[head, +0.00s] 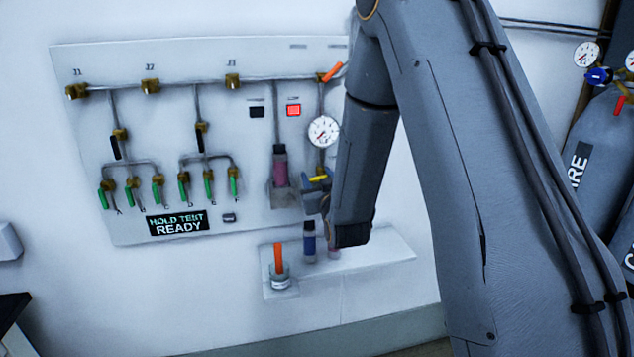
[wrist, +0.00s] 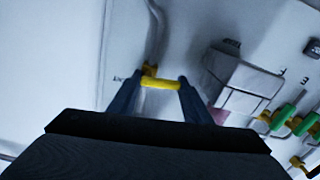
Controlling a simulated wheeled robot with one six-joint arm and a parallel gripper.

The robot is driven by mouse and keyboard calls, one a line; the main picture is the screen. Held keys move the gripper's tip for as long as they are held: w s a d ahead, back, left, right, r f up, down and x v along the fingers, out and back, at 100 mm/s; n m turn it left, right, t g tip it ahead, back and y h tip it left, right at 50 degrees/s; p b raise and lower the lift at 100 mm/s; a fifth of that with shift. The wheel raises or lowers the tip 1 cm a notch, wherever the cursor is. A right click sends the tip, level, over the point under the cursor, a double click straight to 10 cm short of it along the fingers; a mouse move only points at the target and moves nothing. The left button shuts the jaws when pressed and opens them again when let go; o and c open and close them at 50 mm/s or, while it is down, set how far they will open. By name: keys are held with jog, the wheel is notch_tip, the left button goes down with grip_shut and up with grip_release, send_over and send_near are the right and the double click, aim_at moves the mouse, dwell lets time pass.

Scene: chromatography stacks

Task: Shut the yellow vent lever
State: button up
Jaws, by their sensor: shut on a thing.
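The yellow vent lever (head: 318,179) is on the panel, below the round gauge (head: 323,131) at the end of a pipe. In the wrist view the lever (wrist: 161,84) lies crosswise between the tips of my gripper (wrist: 158,88). My gripper is shut on the lever. In the head view my gripper (head: 318,192) is at the lever, partly hidden by my arm. The lever's pivot is hard to make out.
The panel (head: 70,60) carries several green-handled valves (head: 157,188) and a sign reading "HOLD TEST READY" (head: 178,223). A holder with a pink-banded cartridge (head: 280,168) is close left of my gripper.

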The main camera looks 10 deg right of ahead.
jog(key=shift+r+m, duration=0.1)
jog(key=shift+m, duration=0.7)
jog(key=shift+b, duration=0.3)
jog(key=o, duration=1.1)
jog(key=shift+c, duration=0.2)
jog(key=s+b, duration=0.2)
jog(key=s, duration=0.5)
jog(key=shift+s, duration=0.4)
